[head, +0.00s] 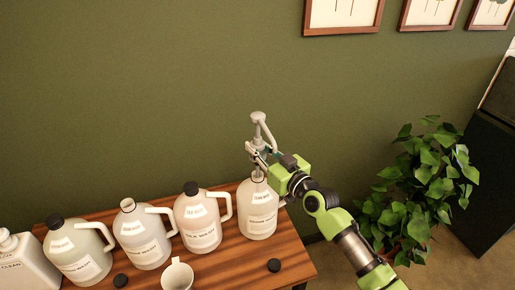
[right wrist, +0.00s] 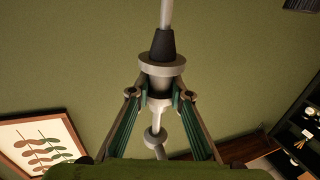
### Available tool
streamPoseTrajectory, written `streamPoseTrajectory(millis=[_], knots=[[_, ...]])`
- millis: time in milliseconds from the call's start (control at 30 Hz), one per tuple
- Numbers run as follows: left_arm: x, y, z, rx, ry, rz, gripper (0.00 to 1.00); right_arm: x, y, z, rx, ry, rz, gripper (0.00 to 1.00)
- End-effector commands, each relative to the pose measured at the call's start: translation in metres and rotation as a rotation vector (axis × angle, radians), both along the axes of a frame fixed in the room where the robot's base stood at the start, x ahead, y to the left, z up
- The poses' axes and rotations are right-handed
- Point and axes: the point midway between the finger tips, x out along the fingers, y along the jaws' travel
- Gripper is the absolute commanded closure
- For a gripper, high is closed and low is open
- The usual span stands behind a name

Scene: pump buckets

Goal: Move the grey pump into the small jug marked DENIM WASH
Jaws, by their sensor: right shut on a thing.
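My right gripper (head: 260,158) is shut on the grey pump (head: 259,118) above the rightmost translucent jug (head: 258,215). The pump is roughly upright, with its head and spout above the fingers. The right wrist view shows the pump's collar (right wrist: 161,82) between the two fingertips (right wrist: 160,98), with the tube running away past a dark cone. The pump's lower end lines up with the jug's mouth; I cannot tell whether the tube is inside it. The jug labels are too small to read surely, so I cannot tell which says DENIM WASH. My left gripper is out of view.
Other jugs stand in a row to the left: one with a black cap (head: 196,220), one with a pale neck (head: 143,240), and another black-capped (head: 78,250). A plant (head: 420,180) stands right.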

Motion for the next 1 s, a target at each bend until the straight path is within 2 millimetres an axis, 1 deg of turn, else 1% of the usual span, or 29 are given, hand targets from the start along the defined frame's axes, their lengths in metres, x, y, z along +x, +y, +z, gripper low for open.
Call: streamPoseTrajectory(millis=[233, 833, 900, 1000], knots=[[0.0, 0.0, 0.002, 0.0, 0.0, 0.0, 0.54, 0.0, 0.0, 0.003, 0.0, -0.002, 0.0, 1.0], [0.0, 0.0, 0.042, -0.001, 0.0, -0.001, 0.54, 0.0, 0.0, 0.052, 0.0, -0.002, 0.0, 1.0], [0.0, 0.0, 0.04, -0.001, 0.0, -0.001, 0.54, 0.0, 0.001, 0.055, 0.001, -0.004, 0.001, 1.0], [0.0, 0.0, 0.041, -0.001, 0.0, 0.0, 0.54, 0.0, 0.0, 0.063, 0.003, -0.003, 0.0, 1.0]])
